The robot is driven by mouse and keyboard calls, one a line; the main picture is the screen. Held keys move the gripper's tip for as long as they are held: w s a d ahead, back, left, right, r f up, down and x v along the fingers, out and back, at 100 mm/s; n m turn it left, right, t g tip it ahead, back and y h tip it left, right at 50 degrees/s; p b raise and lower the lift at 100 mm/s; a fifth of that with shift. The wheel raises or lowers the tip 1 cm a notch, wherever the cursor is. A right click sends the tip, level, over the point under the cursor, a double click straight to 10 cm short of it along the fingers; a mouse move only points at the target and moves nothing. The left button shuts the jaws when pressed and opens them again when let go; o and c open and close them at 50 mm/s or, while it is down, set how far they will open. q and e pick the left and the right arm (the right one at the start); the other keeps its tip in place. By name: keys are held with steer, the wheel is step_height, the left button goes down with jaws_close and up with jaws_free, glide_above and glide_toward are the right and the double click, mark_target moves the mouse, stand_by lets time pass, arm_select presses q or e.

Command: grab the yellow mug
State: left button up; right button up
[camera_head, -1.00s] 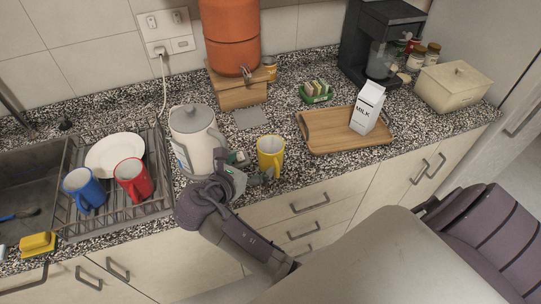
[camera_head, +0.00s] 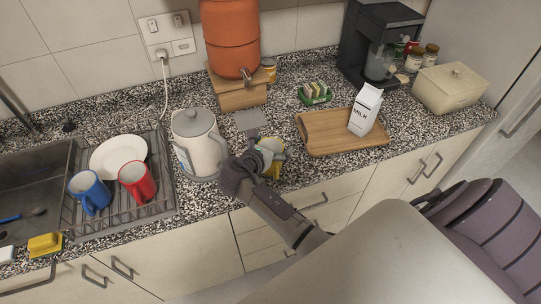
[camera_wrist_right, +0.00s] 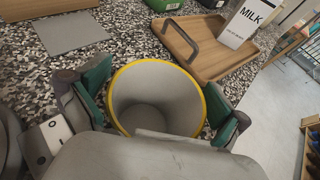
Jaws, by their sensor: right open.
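The yellow mug (camera_head: 275,168) stands upright on the speckled counter, right of the white kettle. My right gripper (camera_head: 268,150) is in front of it and over it, hiding much of its body. In the right wrist view the mug's yellow rim and empty pale inside (camera_wrist_right: 157,98) face the camera. The open fingers of my right gripper (camera_wrist_right: 160,105) show there with green pads, one on each side of the mug. I cannot tell whether the pads touch it. My left gripper is not in view.
The white kettle (camera_head: 198,143) stands close on the left. A wooden tray (camera_head: 322,143) with a milk carton (camera_head: 365,110) is to the right. A dish rack with blue (camera_head: 89,190) and red (camera_head: 137,181) mugs is further left. A grey mat (camera_head: 249,119) lies behind.

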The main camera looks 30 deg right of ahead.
steer(key=shift+d, duration=0.1)
steer(key=shift+c, duration=0.2)
steer(key=shift+c, duration=1.2)
steer(key=c, duration=1)
